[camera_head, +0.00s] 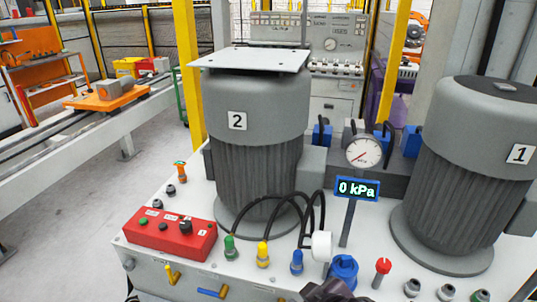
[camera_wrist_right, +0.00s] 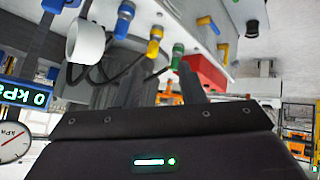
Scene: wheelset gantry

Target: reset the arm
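My right gripper (camera_wrist_right: 162,80) shows in the right wrist view, with its two dark fingers apart and nothing visible between them. That view looks upside down. The fingers point toward the panel with the green connector (camera_wrist_right: 178,56) and the red control box (camera_wrist_right: 205,72); I cannot tell whether they touch anything. In the head view a dark piece (camera_head: 332,291), likely part of my right arm or gripper, shows at the bottom edge, beside the blue knob (camera_head: 343,270). My left arm and gripper are in neither view.
Two grey motors, numbered 2 (camera_head: 255,120) and 1 (camera_head: 465,150), stand on the white bench. A gauge (camera_head: 364,152) and a "0 kPa" display (camera_head: 357,189) stand between them. Black hoses (camera_head: 268,197) loop near the yellow connector (camera_head: 263,254). The floor (camera_head: 75,210) at left is clear.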

